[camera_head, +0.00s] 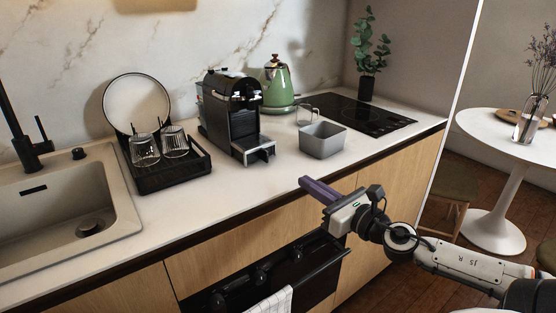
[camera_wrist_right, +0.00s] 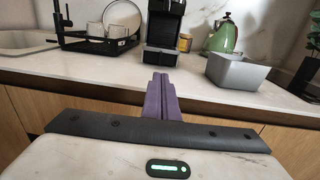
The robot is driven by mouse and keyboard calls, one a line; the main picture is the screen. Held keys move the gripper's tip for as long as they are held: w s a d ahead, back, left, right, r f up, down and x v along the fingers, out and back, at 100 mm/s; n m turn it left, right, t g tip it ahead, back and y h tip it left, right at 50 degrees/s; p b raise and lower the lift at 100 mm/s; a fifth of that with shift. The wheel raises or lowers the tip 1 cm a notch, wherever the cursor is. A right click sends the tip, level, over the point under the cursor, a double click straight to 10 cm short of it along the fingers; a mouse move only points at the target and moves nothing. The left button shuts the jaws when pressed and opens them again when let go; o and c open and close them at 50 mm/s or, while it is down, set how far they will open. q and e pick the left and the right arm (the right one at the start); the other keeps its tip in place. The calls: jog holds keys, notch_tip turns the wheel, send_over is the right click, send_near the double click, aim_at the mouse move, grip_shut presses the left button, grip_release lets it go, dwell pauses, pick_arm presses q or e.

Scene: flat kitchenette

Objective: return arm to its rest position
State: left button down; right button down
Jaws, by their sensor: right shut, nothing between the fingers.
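My right gripper (camera_head: 306,183) comes in from the right in the head view, in front of the counter's front edge and above the oven. Its purple fingers are shut together with nothing between them. In the right wrist view the closed fingers (camera_wrist_right: 161,84) point forward at the counter. My left gripper does not show in either view.
The counter (camera_head: 225,190) holds a grey bin (camera_head: 323,145), a coffee machine (camera_head: 232,120), a green kettle (camera_head: 278,85), a black dish rack (camera_head: 165,175) with glasses and a plate, and a sink (camera_head: 60,215). A round white table (camera_head: 490,135) stands at the right.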

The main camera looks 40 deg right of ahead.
jog(key=s+a+f+m+g+h, duration=0.1)
jog(key=s+a+f+m+g, duration=0.15)
jog(key=f+m, duration=0.4)
jog(key=s+a+f+m+g, duration=0.1)
jog(key=s+a+f+m, duration=0.15)
jog(key=f+m, duration=0.4)
jog(key=s+a+f+m+g+h, duration=0.15)
jog(key=s+f+m, duration=0.25)
jog(key=f, duration=0.4)
jog(key=s+a+f+m+g+y, duration=0.1)
jog(key=s+a+f+m+y, duration=0.1)
jog(key=a, duration=0.6)
jog(key=s+a+f+m+g+y, duration=0.2)
jog(key=s+a+f+m, duration=0.2)
jog(key=a+f+m, duration=0.2)
jog(key=s+a+f+m+g+y, duration=0.1)
jog(key=a+f+m, duration=0.3)
jog(key=a+m, duration=0.4)
jog(key=s+a+y, duration=0.1)
jog(key=a, duration=0.2)
jog(key=shift+s+f, duration=0.2)
jog(key=shift+s, duration=0.2)
